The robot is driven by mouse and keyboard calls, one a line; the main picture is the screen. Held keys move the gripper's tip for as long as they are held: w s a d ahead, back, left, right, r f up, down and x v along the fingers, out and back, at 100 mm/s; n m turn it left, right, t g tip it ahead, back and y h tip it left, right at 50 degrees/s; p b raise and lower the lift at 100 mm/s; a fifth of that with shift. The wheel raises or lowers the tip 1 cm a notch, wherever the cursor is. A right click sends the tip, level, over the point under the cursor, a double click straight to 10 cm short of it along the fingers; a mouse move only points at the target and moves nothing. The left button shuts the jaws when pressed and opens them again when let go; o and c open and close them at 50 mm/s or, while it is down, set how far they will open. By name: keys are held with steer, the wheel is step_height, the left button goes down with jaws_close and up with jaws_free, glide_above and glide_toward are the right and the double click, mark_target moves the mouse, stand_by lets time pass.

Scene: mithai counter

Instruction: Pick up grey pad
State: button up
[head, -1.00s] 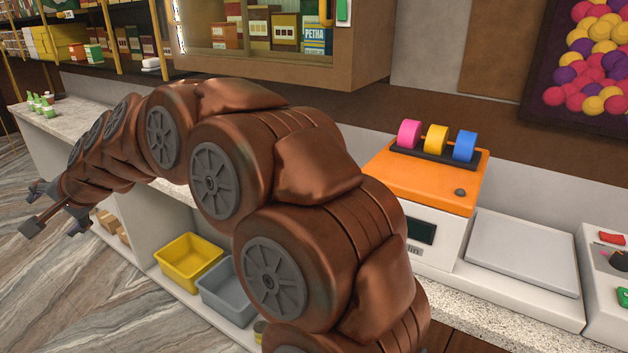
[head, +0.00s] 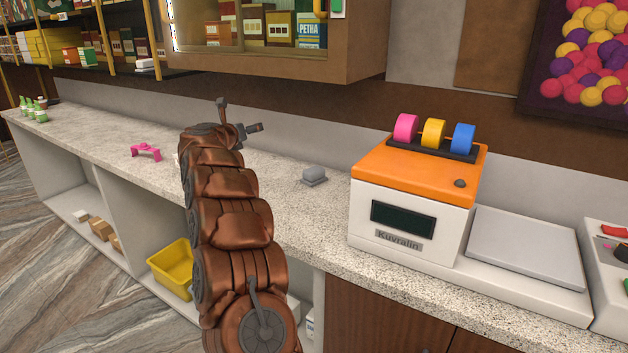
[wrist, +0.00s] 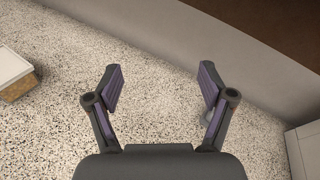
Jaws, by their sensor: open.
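A small grey pad-like block (head: 314,175) sits on the speckled counter, left of the orange-topped machine. My gripper (head: 238,122) is raised over the counter to the left of the block, apart from it. In the wrist view my gripper (wrist: 158,92) is open, its two fingers wide apart with only bare counter between them. A small greyish patch shows beside the right finger there, mostly hidden; I cannot tell if it is the grey block.
The orange and white machine (head: 410,205) with coloured rolls stands to the right, beside a flat grey scale plate (head: 525,245). A pink stand (head: 146,152) lies on the counter to the left. A pale-topped box (wrist: 14,72) shows in the wrist view. A wall rises behind the counter.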

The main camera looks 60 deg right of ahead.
mark_target(310, 171)
steer(key=s+d+f+m+g, duration=0.2)
steer(key=s+d+f+m, duration=0.1)
steer(key=s+f, duration=0.1)
steer(key=s+d+f+m+g+y, duration=0.1)
steer(key=s+d+f+m+g, duration=0.2)
steer(key=s+f, duration=0.1)
steer(key=s+d+f+m+g+b, duration=0.1)
steer(key=s+d+f+m+g, duration=0.2)
steer(key=s+f, duration=0.2)
steer(key=shift+s+d+m+y, duration=0.1)
steer(key=shift+s+m+y, duration=0.2)
steer(key=shift+s+m, duration=0.15)
steer(key=shift+p+x, duration=0.35)
steer(key=shift+x, duration=0.9)
steer(key=x, duration=0.2)
steer(key=p+x, duration=0.1)
steer(key=shift+s+d+f, duration=0.2)
steer(key=shift+s+f, duration=0.1)
steer(key=shift+s, duration=0.15)
steer(key=shift+d+f, duration=0.3)
steer(key=shift+d, duration=0.2)
steer(key=shift+c, duration=0.3)
steer(key=c, duration=1.2)
